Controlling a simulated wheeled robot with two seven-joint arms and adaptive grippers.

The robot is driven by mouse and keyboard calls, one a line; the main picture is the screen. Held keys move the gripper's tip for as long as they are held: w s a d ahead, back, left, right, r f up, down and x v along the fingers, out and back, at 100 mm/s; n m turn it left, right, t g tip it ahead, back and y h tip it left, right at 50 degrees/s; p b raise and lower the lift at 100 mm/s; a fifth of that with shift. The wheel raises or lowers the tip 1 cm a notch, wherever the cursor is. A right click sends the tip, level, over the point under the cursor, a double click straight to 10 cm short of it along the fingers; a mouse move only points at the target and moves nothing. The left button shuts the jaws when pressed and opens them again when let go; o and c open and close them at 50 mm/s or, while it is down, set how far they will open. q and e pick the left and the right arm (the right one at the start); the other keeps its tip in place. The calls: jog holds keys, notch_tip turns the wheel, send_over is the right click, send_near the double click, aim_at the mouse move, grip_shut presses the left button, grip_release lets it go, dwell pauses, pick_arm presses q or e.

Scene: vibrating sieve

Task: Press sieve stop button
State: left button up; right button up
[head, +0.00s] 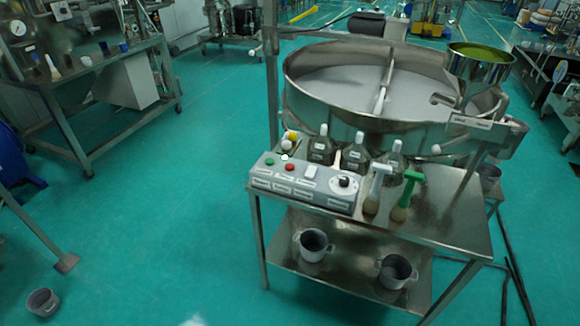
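The grey control box (300,188) sits on the left front part of a steel table (450,215). On its top are a green button (270,161), a red button (289,167), a white switch (310,171) and a round dial (345,181). Labels line its front, too small to read. Which button is the stop button cannot be read; one is red. The large round steel sieve (350,118) stands behind the box, with a pale surface inside. Neither of my grippers shows in the head view, and nothing touches the buttons.
Several bottles (322,147) stand behind the box. A white-handled brush (377,185) and a green-handled brush (408,190) stand at its right. A funnel (479,70) hangs over the sieve's right side. Two pots (313,245) sit on the lower shelf. The floor left of the table is mostly clear.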

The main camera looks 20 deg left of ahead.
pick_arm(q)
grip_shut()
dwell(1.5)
